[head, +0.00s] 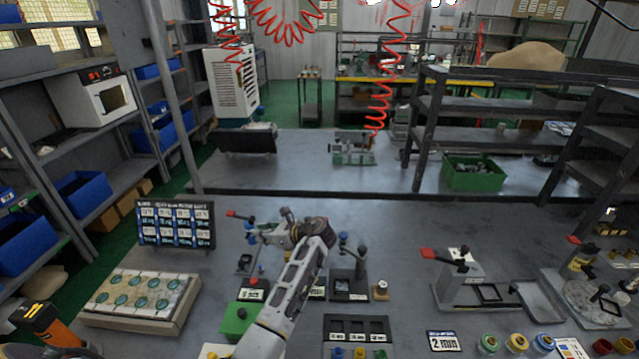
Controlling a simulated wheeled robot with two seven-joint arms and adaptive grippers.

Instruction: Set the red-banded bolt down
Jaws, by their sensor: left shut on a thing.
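My left gripper (262,234) is at the end of the pale grey arm that rises from the bottom middle of the head view. It points left, low over the bench, and is shut on the bolt. The bolt is small and mostly hidden by the fingers, and I cannot make out its red band. The gripper is close to a small fixture with a red-ended lever (236,214). I cannot tell whether the bolt touches anything below. My right gripper is not in view.
A black sign board (176,224) and a tray of round green parts (139,295) stand left. A dark clamp stand (350,277), a three-slot black tray (357,328) and a red-handled fixture (462,275) stand right. Several coloured rings line the front. Bare bench (400,230) lies behind.

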